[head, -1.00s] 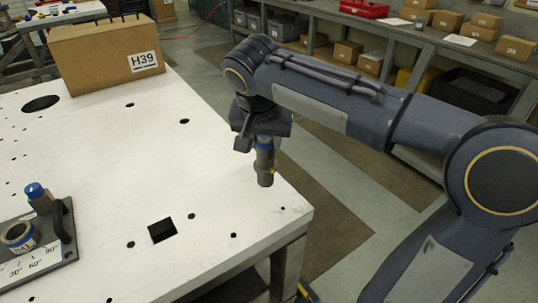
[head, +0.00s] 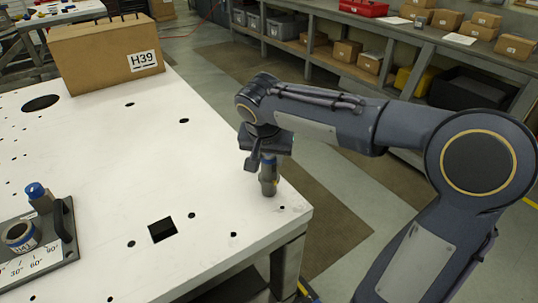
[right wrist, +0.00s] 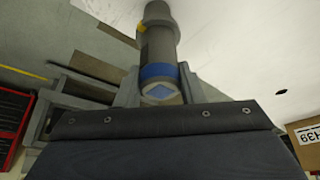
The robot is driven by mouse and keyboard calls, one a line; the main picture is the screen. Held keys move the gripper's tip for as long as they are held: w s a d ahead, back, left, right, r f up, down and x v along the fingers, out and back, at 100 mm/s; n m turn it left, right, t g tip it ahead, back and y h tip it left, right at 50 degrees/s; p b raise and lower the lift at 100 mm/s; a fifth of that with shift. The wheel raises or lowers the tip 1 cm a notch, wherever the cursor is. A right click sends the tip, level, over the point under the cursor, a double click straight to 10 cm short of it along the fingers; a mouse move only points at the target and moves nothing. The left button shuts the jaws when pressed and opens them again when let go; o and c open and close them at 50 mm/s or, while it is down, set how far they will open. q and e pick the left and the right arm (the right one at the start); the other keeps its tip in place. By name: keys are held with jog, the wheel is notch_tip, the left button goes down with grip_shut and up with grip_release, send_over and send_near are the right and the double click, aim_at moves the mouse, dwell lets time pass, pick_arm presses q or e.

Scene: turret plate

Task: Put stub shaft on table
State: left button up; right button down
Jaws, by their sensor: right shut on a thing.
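The stub shaft (head: 268,181) is a grey stepped cylinder with a blue band, held upright at the right edge of the white table (head: 165,130). In the right wrist view the stub shaft (right wrist: 158,50) shows its blue band and a yellow mark. My right gripper (head: 266,160) is shut around its upper, blue-banded part. The shaft's lower end is at or very near the tabletop; I cannot tell whether it touches. My left gripper is in no view.
A turret plate (head: 40,258) with an angle scale, a ring and a blue-topped post lies at the lower left. A box marked H39 (head: 90,55) stands at the back. The table has a square hole (head: 162,230) and several round holes. Shelves line the back right.

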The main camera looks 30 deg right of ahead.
jog(key=c, duration=0.9)
grip_release()
jog(key=shift+f, duration=0.1)
jog(key=shift+c, duration=0.2)
jog(key=v, duration=1.2)
jog(key=s+a+f+n+t+y, duration=0.1)
jog(key=s+a+f+n+y, duration=0.1)
jog(key=s+f, duration=0.6)
jog(key=s+a+f+n+t+y, duration=0.1)
jog(key=s+f+n+y, duration=0.3)
jog(key=s+f, duration=0.4)
jog(key=s+a, duration=0.1)
jog(key=s, duration=0.1)
jog(key=shift+s+a+f+y+p, duration=0.25)
jog(key=shift+s+f+y+p, duration=0.05)
jog(key=shift+s+p, duration=0.05)
